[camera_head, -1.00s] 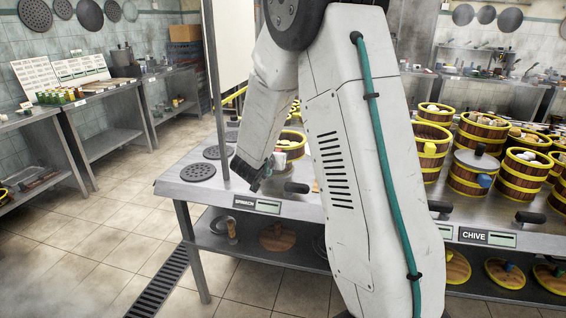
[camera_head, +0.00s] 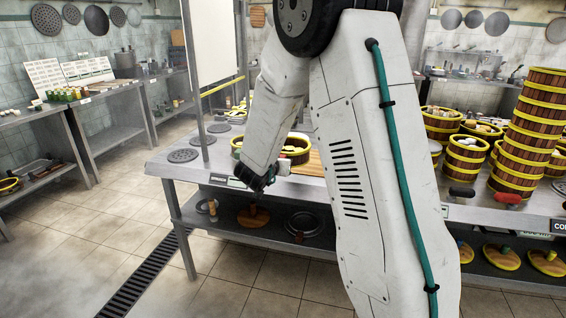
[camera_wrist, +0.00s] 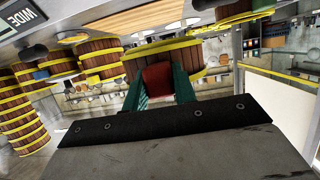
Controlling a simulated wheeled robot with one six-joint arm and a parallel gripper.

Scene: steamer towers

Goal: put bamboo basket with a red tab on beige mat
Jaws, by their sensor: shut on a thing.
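A bamboo basket (camera_wrist: 192,60) with yellow bands fills the middle of the wrist view, which looks turned over. Its red tab (camera_wrist: 157,77) sits between the green fingers of my gripper (camera_wrist: 158,88), which is shut on it. In the head view my gripper (camera_head: 258,181) is at the counter's front edge, partly hidden by its own arm. A yellow-rimmed basket (camera_head: 294,151) with pale contents shows just behind it, seemingly the held one. A tan flat piece (camera_head: 313,164) lies beside it on the counter, partly covered by my arm. I cannot tell if it is the beige mat.
A tall basket stack (camera_head: 532,115) and several shorter baskets (camera_head: 465,158) stand on the counter to the right. Round dark perforated plates (camera_head: 183,156) lie at the counter's left end. A thin post (camera_head: 198,95) rises there. The floor (camera_head: 100,235) on the left is clear.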

